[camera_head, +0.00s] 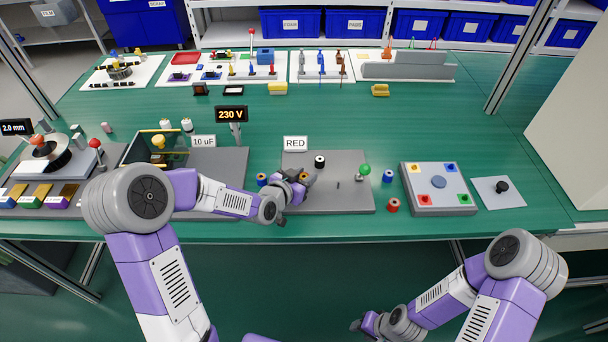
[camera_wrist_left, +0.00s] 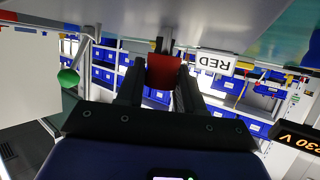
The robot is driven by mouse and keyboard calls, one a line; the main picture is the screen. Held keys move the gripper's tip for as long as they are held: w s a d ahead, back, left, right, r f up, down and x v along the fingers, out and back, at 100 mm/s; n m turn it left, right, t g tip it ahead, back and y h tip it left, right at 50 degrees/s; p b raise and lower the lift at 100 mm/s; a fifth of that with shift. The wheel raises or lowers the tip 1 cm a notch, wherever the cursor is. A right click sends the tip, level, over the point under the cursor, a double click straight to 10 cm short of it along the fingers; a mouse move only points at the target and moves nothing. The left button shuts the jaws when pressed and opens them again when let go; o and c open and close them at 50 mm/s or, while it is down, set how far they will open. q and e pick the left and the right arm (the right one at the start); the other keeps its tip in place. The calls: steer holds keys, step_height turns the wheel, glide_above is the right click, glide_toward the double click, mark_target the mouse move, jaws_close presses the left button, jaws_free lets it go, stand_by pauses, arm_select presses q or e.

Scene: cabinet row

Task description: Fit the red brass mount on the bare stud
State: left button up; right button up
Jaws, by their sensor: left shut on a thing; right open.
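My left gripper (camera_head: 303,183) is low over the grey plate (camera_head: 345,203) behind which the RED sign stands. It is shut on the red mount (camera_wrist_left: 163,72), which shows red between the fingers in the left wrist view; in the head view the gripper mostly hides it, with a brass-coloured bit at its tip. A small thin upright (camera_head: 338,184) on the plate, right of the gripper, looks like the bare stud; it is too small to be sure. Whether the mount touches the plate I cannot tell. My right gripper (camera_head: 358,326) is open and empty, in front of the bench.
The RED sign (camera_head: 295,143) stands behind.

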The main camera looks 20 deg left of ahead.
arm_select(q)
steer(key=shift+f, duration=1)
steer(key=o, duration=1.1)
steer(key=shift+r, duration=0.1)
steer(key=p+v, duration=0.2)
steer(key=v, duration=0.5)
steer(key=shift+s+a+r, duration=0.1)
steer(key=shift+s, duration=0.2)
